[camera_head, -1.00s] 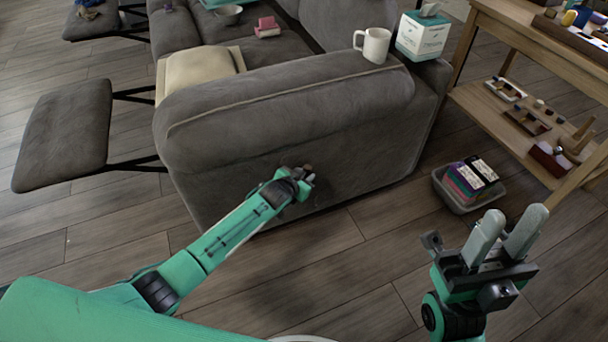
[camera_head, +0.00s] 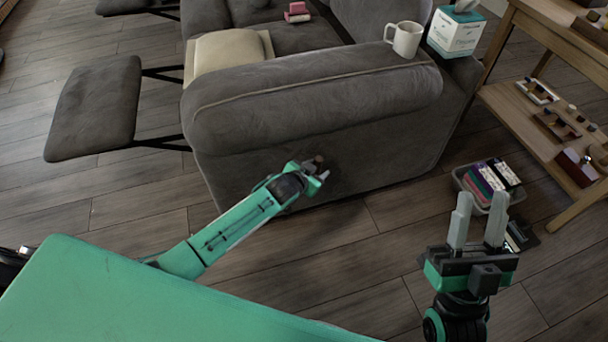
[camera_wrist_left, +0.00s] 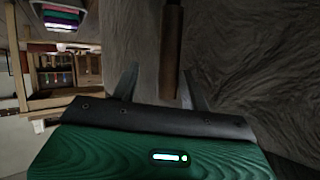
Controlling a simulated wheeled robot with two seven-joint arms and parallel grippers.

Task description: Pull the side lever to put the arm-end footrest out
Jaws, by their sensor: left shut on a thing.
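The grey sofa's near arm (camera_head: 320,105) faces me. The arm-end footrest (camera_head: 95,108) is a grey padded panel on dark struts, standing out from the sofa at the left. The side lever (camera_head: 319,159) is a short brown bar on the arm's outer side, mostly hidden by my gripper in the head view. In the left wrist view the lever (camera_wrist_left: 172,50) runs down between the fingers. My left gripper (camera_head: 315,172) is shut on it, close to the sofa's side. My right gripper (camera_head: 481,205) is open and empty above the floor at the right.
A grey bin (camera_head: 480,200) of colourful items sits on the floor near my right gripper. A wooden shelf (camera_head: 545,60) stands at the right.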

